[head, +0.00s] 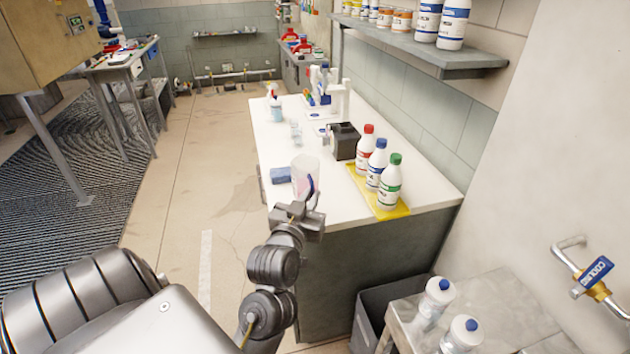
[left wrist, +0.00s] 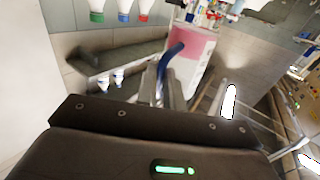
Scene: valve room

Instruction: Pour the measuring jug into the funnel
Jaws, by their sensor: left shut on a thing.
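The measuring jug (head: 304,172) is translucent, with pink showing in it and a blue handle. It looks about upright, at the near left part of the white bench. My left gripper (head: 308,206) is shut on its handle, on the near side of the jug. In the left wrist view the jug (left wrist: 193,58) shows beyond the fingers (left wrist: 163,84), with the blue handle between them. I cannot tell whether the jug touches the bench top. I cannot make out the funnel clearly. My right gripper is not in view.
On the white bench (head: 277,148), a blue sponge (head: 281,175) lies left of the jug. A dark box (head: 344,141) stands behind it. Bottles with red, blue and green caps stand on a yellow tray (head: 390,211) to the right. Small clear cups (head: 296,134) stand further back.

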